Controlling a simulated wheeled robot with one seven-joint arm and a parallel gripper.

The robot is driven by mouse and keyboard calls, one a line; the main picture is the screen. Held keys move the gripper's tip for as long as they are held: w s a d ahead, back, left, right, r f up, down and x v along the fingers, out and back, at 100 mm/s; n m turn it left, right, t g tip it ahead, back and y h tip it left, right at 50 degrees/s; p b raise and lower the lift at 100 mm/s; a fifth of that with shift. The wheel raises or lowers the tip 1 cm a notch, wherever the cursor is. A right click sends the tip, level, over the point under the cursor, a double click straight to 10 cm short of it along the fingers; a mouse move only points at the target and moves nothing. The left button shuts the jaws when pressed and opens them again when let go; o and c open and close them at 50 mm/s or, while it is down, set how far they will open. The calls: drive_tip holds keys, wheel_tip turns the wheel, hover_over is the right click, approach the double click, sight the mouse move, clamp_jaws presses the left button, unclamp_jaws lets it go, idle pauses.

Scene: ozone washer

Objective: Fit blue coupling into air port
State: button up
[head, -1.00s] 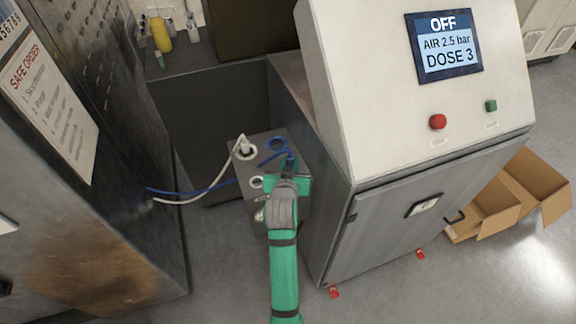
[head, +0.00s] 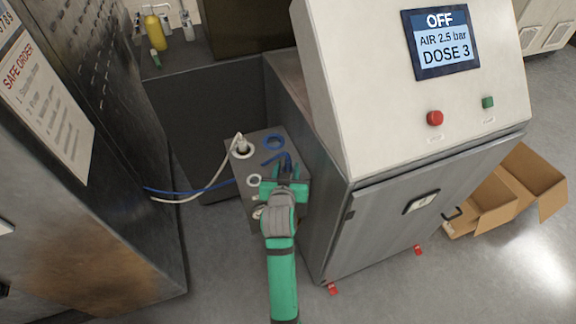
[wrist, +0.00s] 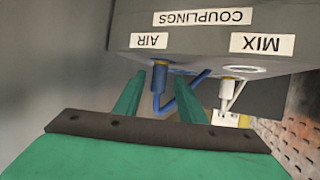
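The blue coupling (wrist: 158,82) shows in the wrist view between my gripper's two green fingers, below the upside-down AIR label (wrist: 151,41). Its blue hose bends off to the right. In the head view, my gripper (head: 286,173) is over the near right part of the grey coupling panel (head: 265,135). The coupling is mostly hidden by the gripper there. I cannot tell whether the fingers touch it.
A white coupling (wrist: 227,88) with a white hose stands in the MIX port, left of the blue ring in the head view. The control cabinet (head: 410,220) is close on the right. A tall steel cabinet (head: 90,180) stands left. An open cardboard box (head: 515,190) lies far right.

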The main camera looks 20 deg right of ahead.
drive_tip(key=v, duration=0.9)
drive_tip(key=s+a+f+n+t+y, duration=0.1)
drive_tip(key=s+a+f+n+y, duration=0.1)
drive_tip(key=s+a+f, duration=0.4)
drive_tip(key=s+a+f+n+t+y, duration=0.1)
drive_tip(key=s+a+f+n, duration=0.2)
drive_tip(key=s, duration=0.6)
drive_tip(key=s+a+r+y, duration=0.1)
drive_tip(key=s+a, duration=0.2)
drive_tip(key=s, duration=0.7)
drive_tip(key=s+a+r+t+y, duration=0.1)
drive_tip(key=s+a, duration=0.2)
drive_tip(key=s, duration=0.7)
drive_tip(key=shift+s+a+r, duration=0.15)
drive_tip(key=shift+s+a, duration=0.15)
